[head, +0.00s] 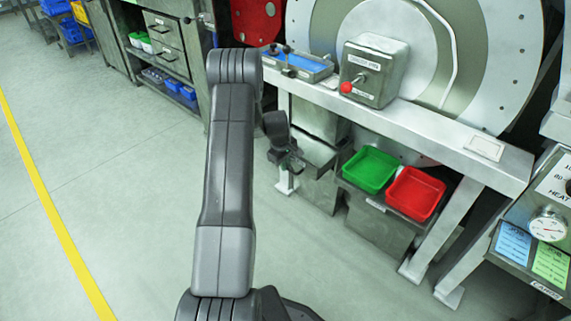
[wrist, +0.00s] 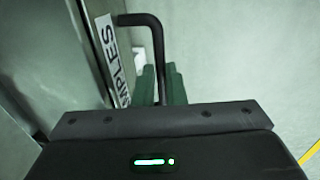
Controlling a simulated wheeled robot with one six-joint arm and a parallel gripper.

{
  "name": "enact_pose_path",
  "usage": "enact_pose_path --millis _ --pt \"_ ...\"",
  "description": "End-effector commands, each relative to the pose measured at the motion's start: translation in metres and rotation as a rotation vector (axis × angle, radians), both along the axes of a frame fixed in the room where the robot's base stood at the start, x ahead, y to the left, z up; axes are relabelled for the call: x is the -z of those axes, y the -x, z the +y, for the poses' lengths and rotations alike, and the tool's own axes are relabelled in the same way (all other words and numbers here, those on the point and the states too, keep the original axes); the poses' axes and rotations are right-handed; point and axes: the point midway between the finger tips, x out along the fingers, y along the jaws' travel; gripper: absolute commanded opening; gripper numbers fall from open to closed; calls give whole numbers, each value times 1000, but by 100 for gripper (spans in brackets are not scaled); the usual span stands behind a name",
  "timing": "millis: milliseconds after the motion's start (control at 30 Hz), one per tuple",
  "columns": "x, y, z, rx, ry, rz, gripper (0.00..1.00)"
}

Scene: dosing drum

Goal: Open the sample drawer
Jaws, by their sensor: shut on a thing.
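The sample drawer front carries a white label reading "SAMPLES" (wrist: 113,60) in the wrist view. A dark bent bar handle (wrist: 153,30) sticks out from that front. My gripper (wrist: 163,85) has its green-tinted fingers closed around the handle's straight part. In the head view my gripper (head: 288,160) is at the grey drawer unit (head: 316,150) under the bench, left of the coloured bins. My wrist partly hides the drawer there, and I cannot tell how far out it stands.
A green bin (head: 369,169) and a red bin (head: 415,193) sit right of the drawer. A large drum (head: 475,40) stands behind. The floor (head: 110,150) at left is clear.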

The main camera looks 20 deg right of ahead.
Motion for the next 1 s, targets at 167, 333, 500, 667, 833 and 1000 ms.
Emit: enact_pose_path --millis 167,333,500,667,833,1000 --pt "0 8 19 -2 -3 4 0" --pt "1 21 51 -4 -3 4 0" --pt "2 36 86 -4 -2 3 0" --pt "2 48 116 -5 -2 3 0" --pt "2 57 138 -3 -2 1 0" --pt "1 62 149 -2 -1 2 0"
